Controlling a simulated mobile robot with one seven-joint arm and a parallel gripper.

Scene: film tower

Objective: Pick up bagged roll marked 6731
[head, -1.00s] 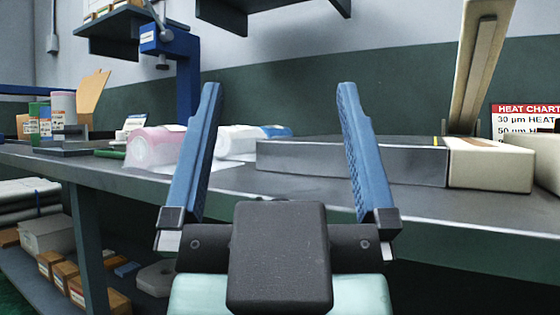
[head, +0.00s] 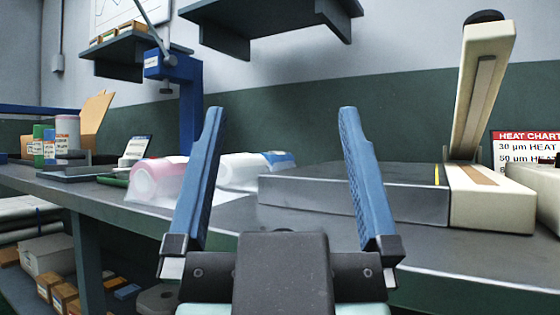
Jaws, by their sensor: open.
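Two bagged rolls lie on the workbench (head: 480,245). A pink-tinted bagged roll (head: 160,178) lies on its side, its round end facing me, partly hidden by my left finger. A white bagged roll (head: 240,170) with a blue part at its far end lies just right of it. I cannot read a number on either roll. My gripper (head: 281,110) is open and empty, its blue fingers pointing up and forward in front of the bench. The rolls show beyond and beside the left finger, apart from it.
A sealer with a raised cream arm (head: 478,95) and a grey metal platform (head: 345,192) takes up the bench's right side. A blue press (head: 188,95), small rolls (head: 67,132) and a tilted card (head: 137,147) stand at left. Boxes (head: 45,258) sit below.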

